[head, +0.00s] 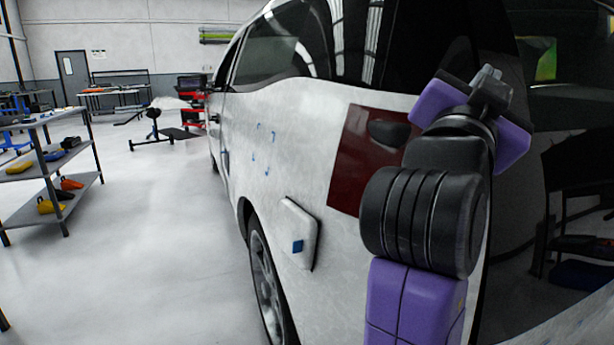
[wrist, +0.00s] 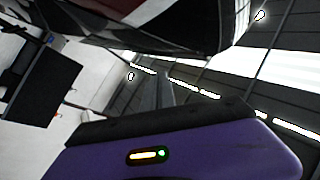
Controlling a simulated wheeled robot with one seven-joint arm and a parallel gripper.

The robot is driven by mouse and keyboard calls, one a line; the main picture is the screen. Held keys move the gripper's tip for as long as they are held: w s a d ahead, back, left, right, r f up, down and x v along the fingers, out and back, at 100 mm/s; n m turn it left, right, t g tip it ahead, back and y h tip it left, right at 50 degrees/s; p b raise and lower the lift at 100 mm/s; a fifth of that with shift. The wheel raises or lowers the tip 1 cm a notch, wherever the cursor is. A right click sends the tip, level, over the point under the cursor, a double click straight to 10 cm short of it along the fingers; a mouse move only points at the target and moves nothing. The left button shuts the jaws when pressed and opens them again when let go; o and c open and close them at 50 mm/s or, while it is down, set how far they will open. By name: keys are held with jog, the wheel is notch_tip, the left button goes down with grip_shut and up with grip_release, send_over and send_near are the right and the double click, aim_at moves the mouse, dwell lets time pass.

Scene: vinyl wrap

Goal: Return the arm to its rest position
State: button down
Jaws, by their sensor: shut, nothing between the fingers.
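My arm rises at the right of the head view in purple and black links, in front of the white van's side. My gripper (head: 487,78) is at its upper end, near the van's dark rear glass, shut and empty. Its far side is hidden by my own wrist. In the wrist view the purple gripper body fills the bottom, and the narrow grey fingers (wrist: 164,90) point up towards the ceiling lights. I cannot tell the exact gap between the arm and the van.
The white van (head: 305,120) stands close on the right, with a dark red panel (head: 352,165) and an open-looking flap (head: 297,235) on its side. A shelf rack (head: 62,185) with tools stands at the left. The floor (head: 150,240) between them is clear.

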jog(key=a+f+n+t+y, duration=0.6)
jog(key=f+n+y, duration=0.2)
jog(key=f+n, duration=0.25)
jog(key=s+a+f+n+y, duration=0.1)
jog(key=s+f+n+y, duration=0.25)
jog(key=f, duration=0.45)
jog(key=s+a+f+n+y, duration=0.2)
jog(key=s+f+n+y, duration=0.15)
jog(key=f, duration=0.45)
jog(key=s+d+f+m+g, duration=0.1)
jog(key=s+d+f+g, duration=0.15)
jog(key=s+f, duration=0.7)
jog(key=s+d+f+m+g+h, duration=0.1)
jog(key=s+d+f+m+g, duration=0.15)
jog(key=s+f, duration=0.7)
jog(key=s+d+f+g, duration=0.1)
jog(key=s+f+g, duration=0.3)
jog(key=s, duration=1.1)
notch_tip(320, 180, up, 24)
jog(key=p, duration=2.4)
jog(key=shift+w, duration=0.2)
jog(key=shift+d, duration=0.1)
